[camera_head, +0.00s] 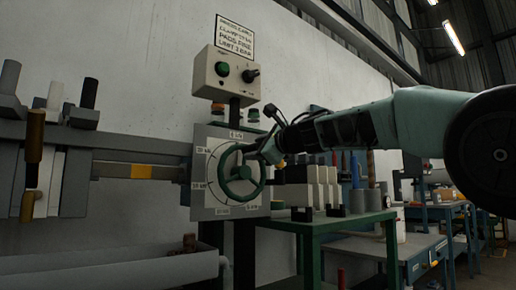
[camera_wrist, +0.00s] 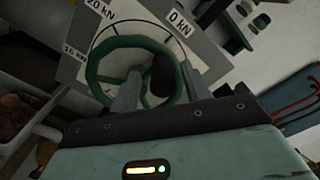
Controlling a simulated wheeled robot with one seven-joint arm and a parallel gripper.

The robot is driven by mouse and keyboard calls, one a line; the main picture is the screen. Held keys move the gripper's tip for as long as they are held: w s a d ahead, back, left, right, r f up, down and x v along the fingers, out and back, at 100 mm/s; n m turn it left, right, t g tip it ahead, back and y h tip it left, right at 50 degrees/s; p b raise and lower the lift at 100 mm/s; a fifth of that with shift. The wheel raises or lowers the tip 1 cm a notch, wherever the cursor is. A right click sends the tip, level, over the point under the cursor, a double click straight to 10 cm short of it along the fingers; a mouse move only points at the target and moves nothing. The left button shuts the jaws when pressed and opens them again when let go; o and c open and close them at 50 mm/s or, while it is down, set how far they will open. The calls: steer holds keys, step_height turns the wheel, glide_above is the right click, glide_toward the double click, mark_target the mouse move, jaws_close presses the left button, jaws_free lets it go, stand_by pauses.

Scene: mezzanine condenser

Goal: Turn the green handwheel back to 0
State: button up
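The green handwheel (camera_head: 225,175) is mounted on a pale square dial plate (camera_head: 208,207) with kN marks around it. The 0 kN mark is at the plate's top in the head view. My gripper (camera_head: 270,153) is at the wheel's upper right side. In the wrist view the green handwheel (camera_wrist: 92,70) lies just beyond my gripper (camera_wrist: 158,85). Its two grey fingers stand apart, with a dark knob (camera_wrist: 161,74) and part of the wheel showing between them. Gaps show beside the knob. I cannot tell whether a finger touches the wheel. No pointer reading is clear.
A control box (camera_head: 232,76) with a green button and a black knob sits above the dial. Clamp-like grey machinery (camera_head: 75,165) stands at left, above a grey trough (camera_head: 130,272). A green table (camera_head: 330,222) with pale blocks is at right, workbenches behind.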

steer(key=b+v, duration=0.1)
steer(key=v, duration=1.6)
steer(key=shift+s, duration=0.2)
steer(key=shift+d, duration=0.15)
